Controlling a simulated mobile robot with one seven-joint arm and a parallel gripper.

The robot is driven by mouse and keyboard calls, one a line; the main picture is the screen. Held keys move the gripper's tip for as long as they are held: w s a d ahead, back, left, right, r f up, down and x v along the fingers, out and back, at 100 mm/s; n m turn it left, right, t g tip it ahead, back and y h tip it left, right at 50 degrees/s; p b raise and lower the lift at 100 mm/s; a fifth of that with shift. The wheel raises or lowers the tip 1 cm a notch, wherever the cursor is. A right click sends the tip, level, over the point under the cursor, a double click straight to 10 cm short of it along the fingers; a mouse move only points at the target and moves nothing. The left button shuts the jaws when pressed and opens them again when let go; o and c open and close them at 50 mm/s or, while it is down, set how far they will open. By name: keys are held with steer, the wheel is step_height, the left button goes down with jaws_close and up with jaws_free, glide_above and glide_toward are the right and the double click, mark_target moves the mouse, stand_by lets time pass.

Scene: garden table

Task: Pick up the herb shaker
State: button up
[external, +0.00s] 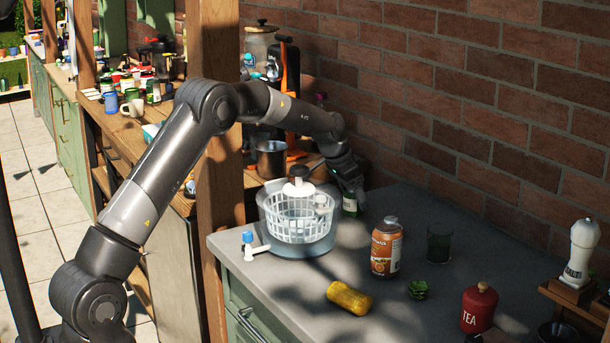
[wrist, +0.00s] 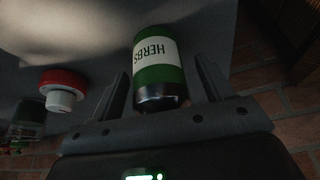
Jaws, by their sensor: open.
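The herb shaker (wrist: 158,72) is a green cylinder with a white label reading HERBS and a dark, shiny end. In the wrist view it lies between the two fingers of my gripper (wrist: 160,95), which are open with a gap visible on at least one side. In the external view the herb shaker (external: 350,206) is partly hidden by my gripper (external: 350,192), which points down over it beside the salad spinner at the back of the grey counter. Whether the fingers touch it cannot be told.
A salad spinner (external: 300,222) stands close on the left. To the right are an orange-labelled jar (external: 385,250), a dark glass (external: 439,246), a yellow shaker (external: 349,298), a small green item (external: 418,289) and a red TEA tin (external: 479,308). A brick wall (external: 470,90) rises behind.

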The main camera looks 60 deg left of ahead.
steer(key=shift+c, duration=0.3)
steer(key=c, duration=1.1)
steer(key=shift+o, duration=0.2)
steer(key=shift+r, duration=0.1)
